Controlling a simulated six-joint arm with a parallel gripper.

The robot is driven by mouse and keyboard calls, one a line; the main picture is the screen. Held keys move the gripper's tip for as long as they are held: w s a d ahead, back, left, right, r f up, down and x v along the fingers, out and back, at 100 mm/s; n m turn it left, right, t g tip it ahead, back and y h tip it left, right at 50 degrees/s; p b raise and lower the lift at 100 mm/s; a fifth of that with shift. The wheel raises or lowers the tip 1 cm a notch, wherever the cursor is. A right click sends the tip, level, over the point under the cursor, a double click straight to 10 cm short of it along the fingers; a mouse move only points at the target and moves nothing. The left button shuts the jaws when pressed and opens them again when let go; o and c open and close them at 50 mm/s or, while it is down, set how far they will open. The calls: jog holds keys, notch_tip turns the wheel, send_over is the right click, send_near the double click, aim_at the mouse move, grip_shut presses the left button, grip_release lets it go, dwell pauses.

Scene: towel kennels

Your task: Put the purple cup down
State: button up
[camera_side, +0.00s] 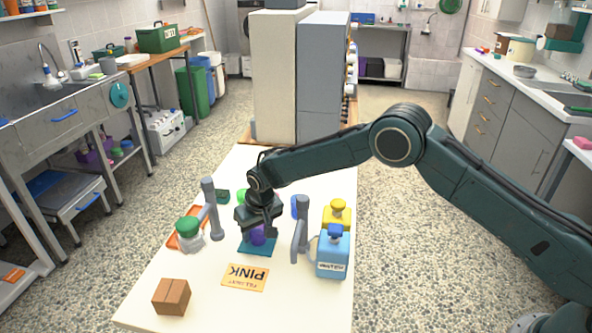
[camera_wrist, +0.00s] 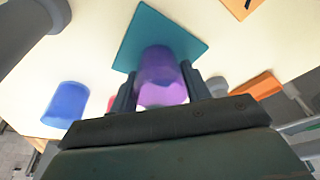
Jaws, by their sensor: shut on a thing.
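The purple cup (camera_side: 258,236) is between the fingers of my gripper (camera_side: 259,222), low over the teal square mat (camera_side: 258,249). In the wrist view the purple cup (camera_wrist: 161,75) sits between the two dark fingers of my gripper (camera_wrist: 160,92), which are shut on it. The teal mat (camera_wrist: 146,32) lies under and beyond the cup in that view. I cannot tell whether the cup's base touches the mat. My gripper hides the cup's upper part in the side view.
A blue cup (camera_wrist: 63,104) stands to one side. Grey posts (camera_side: 212,208) rise on both sides of the mat. An orange card (camera_side: 245,277), a brown box (camera_side: 171,296), a blue bottle (camera_side: 332,255) and a yellow one (camera_side: 338,213) are nearby. The front table is mostly clear.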

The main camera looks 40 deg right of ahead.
jog(key=o, duration=0.9)
jog(key=shift+o, duration=0.2)
jog(key=v, duration=1.2)
jog(key=shift+w, duration=0.1)
jog(key=shift+r, duration=0.15)
